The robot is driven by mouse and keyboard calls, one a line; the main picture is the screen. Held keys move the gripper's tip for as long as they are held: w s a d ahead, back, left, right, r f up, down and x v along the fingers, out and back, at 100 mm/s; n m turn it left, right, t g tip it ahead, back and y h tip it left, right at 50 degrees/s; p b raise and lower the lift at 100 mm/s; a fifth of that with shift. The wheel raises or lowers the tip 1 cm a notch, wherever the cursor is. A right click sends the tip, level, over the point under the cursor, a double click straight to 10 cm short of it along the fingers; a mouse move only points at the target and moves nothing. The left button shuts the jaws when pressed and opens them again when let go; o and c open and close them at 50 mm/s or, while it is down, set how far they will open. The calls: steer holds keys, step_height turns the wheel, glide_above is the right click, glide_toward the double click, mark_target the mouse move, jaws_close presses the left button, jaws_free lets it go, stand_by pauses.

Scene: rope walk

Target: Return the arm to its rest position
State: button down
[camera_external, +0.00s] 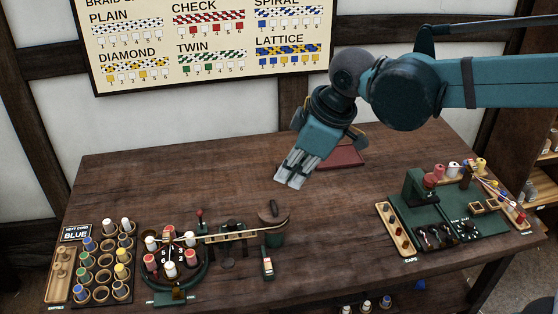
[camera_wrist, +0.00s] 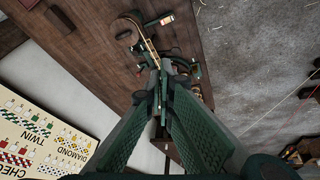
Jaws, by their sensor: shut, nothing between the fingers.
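My arm reaches in from the right in the external view, teal with dark joints. My gripper (camera_external: 290,183) hangs above the middle of the table, fingers pointing down and a little left. Its grey fingers are together with nothing between them. In the wrist view the green fingers meet at their tips (camera_wrist: 160,72), also empty. The gripper is apart from every object on the wooden table (camera_external: 330,215).
A braiding station (camera_external: 177,262) with bobbins and a wooden arm stands front left, beside a bobbin rack (camera_external: 104,262). A green caps station (camera_external: 445,210) stands at the right. A red tray (camera_external: 345,157) lies behind my gripper. A pattern board (camera_external: 205,40) hangs on the wall. The table's middle is clear.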

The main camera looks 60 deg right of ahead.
steer(key=s+f+m+t, duration=0.1)
steer(key=s+f+m, duration=0.1)
steer(key=s, duration=0.8)
steer(key=s+a+f+m+t, duration=0.1)
steer(key=s+f, duration=0.3)
steer(key=s, duration=0.7)
steer(key=shift+f+m+t+b, duration=0.3)
steer(key=shift+f+m+b, duration=0.1)
steer(key=shift+m, duration=0.2)
steer(key=shift+f, duration=0.1)
step_height(320, 180, down, 14)
steer(key=b, duration=1.4)
steer(key=shift+f+b, duration=0.25)
steer(key=shift+b, duration=0.1)
steer(key=shift+w+r, duration=0.1)
